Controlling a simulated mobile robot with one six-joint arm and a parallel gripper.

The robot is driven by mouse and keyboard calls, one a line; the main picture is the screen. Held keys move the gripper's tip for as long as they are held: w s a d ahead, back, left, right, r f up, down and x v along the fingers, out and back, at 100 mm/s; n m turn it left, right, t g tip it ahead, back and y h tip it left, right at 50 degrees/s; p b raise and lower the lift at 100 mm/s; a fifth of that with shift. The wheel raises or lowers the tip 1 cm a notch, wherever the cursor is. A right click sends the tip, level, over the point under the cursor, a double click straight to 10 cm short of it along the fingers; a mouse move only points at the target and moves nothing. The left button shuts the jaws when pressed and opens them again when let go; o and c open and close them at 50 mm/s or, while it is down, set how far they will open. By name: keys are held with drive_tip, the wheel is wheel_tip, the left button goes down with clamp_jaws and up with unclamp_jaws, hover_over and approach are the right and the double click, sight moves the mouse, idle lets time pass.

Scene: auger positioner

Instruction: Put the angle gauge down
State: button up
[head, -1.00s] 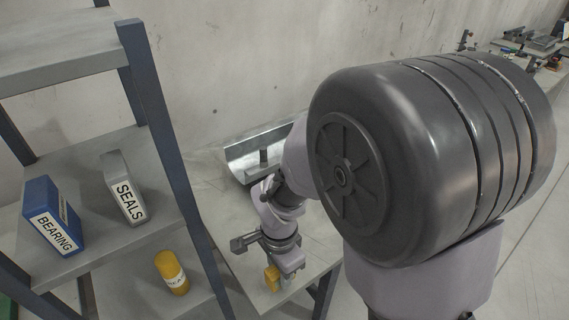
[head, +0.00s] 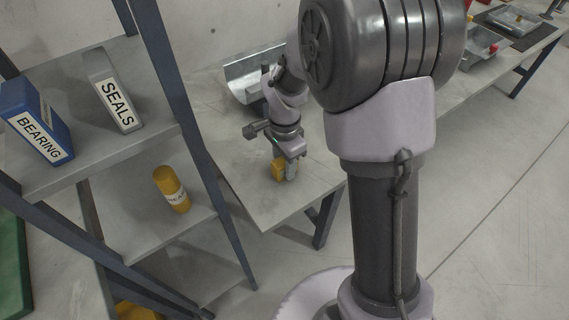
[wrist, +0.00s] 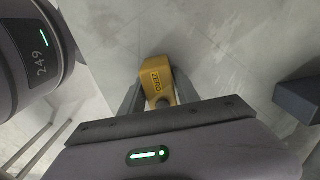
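The angle gauge (wrist: 157,80) is a small yellow block marked ZERO. In the wrist view it sits between the two fingers of my gripper (wrist: 160,98), which look closed against its sides. In the head view the yellow gauge (head: 278,169) shows at my gripper (head: 286,174), over the front part of the grey workbench (head: 262,208). I cannot tell whether its underside touches the bench top. The gripper's fingers hide part of the gauge.
A metal trough (head: 243,80) lies at the bench's back. Left stands a shelf rack (head: 172,85) with a blue BEARING box (head: 35,120), a grey SEALS box (head: 112,92) and a yellow cylinder (head: 172,188). Bench top around the gauge is clear. A dark block (wrist: 302,96) lies right in the wrist view.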

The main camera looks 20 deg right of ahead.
drive_tip(key=shift+o, duration=1.1)
drive_tip(key=shift+r, duration=0.1)
drive_tip(key=shift+r+p, duration=0.35)
wheel_tip(320, 180, up, 11)
drive_tip(key=p, duration=0.5)
wheel_tip(320, 180, up, 5)
drive_tip(key=n+t, duration=0.1)
drive_tip(key=n, duration=0.1)
hover_over(284, 160)
drive_tip(key=s, duration=0.2)
drive_tip(key=s+a+r+n+t+y, duration=0.1)
drive_tip(key=s+r+n, duration=0.3)
drive_tip(key=s, duration=0.4)
drive_tip(key=s+a+r+n+t+y, duration=0.1)
drive_tip(key=s+a+r+n+t, duration=0.1)
drive_tip(key=s, duration=0.7)
wheel_tip(284, 160, up, 2)
drive_tip(key=shift+a+r+n+t, duration=0.2)
drive_tip(key=shift+a+n+t, duration=0.2)
drive_tip(key=shift+n+t, duration=0.55)
